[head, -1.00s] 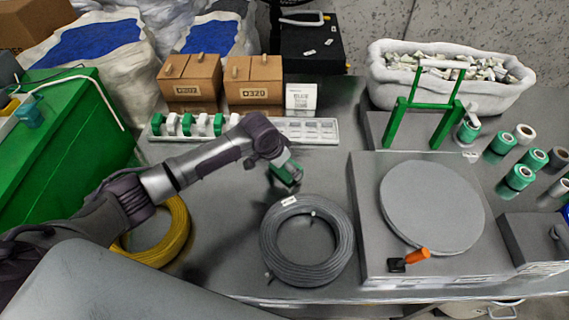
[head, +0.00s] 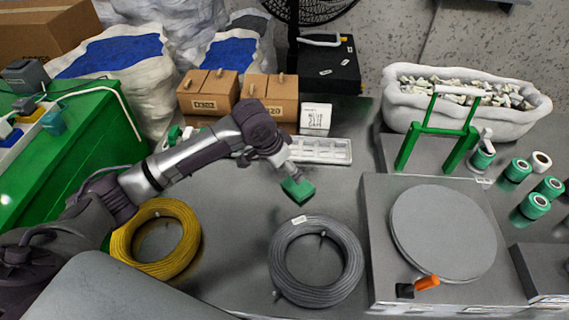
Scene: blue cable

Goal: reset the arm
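My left arm comes in from the left and reaches over the table. Its gripper (head: 298,190) is above the table, behind the grey cable coil (head: 283,268) and apart from it. A green block-like part shows at the gripper's end; I cannot tell whether it belongs to the gripper or is held, and the fingers are not clear. A yellow cable coil (head: 124,245) lies below the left arm. My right gripper is not in view. No blue cable is visible.
A grey platform with a round disc (head: 443,232) and orange-handled knob (head: 427,283) stands right. Behind are a white tray (head: 322,150), brown boxes (head: 270,97) and a green frame (head: 459,152). Green spools (head: 534,206) stand far right. A green case (head: 85,150) is at left.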

